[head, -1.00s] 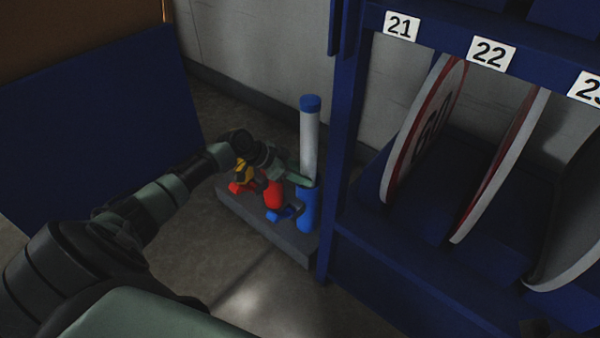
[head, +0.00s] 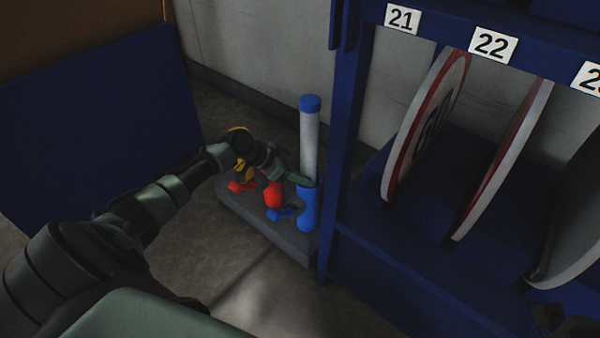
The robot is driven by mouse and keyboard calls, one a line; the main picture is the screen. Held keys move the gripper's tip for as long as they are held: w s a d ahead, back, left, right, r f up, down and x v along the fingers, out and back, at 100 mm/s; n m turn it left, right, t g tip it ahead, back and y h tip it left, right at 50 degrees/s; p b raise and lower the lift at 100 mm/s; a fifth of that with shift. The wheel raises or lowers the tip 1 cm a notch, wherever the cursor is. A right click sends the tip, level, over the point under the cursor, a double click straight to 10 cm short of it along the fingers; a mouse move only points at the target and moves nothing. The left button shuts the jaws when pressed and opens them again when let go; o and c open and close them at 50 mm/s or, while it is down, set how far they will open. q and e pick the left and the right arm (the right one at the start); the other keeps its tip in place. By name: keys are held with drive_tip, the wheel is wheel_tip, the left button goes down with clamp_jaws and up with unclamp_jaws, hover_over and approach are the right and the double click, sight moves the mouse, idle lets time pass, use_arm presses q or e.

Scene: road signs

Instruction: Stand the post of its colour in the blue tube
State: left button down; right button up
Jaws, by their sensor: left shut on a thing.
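A grey-white post with a blue cap (head: 310,140) stands upright at the blue tube (head: 308,210), its lower end at the tube's mouth. How deep it sits inside cannot be seen. My left gripper (head: 302,180) is shut on the post low down, just above the tube's rim. The fingertips are partly hidden against the post. My right gripper is not clearly in view; only a dark part shows at the bottom right corner.
A red tube (head: 273,194) and a partly hidden yellow tube (head: 240,172) stand beside the blue one on a dark grey base (head: 262,232). A blue rack (head: 344,150) with round signs (head: 428,125) stands close on the right. A blue panel (head: 95,130) is at left.

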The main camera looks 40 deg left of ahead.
use_arm(q)
drive_tip(key=c, duration=0.7)
unclamp_jaws()
drive_tip(key=shift+s+f, duration=0.2)
drive_tip(key=shift+f, duration=0.25)
drive_tip(key=p+v, duration=0.3)
drive_tip(key=v, duration=0.5)
drive_tip(key=shift+w+r, duration=0.2)
drive_tip(key=shift+r, duration=0.15)
drive_tip(key=shift+d, duration=0.1)
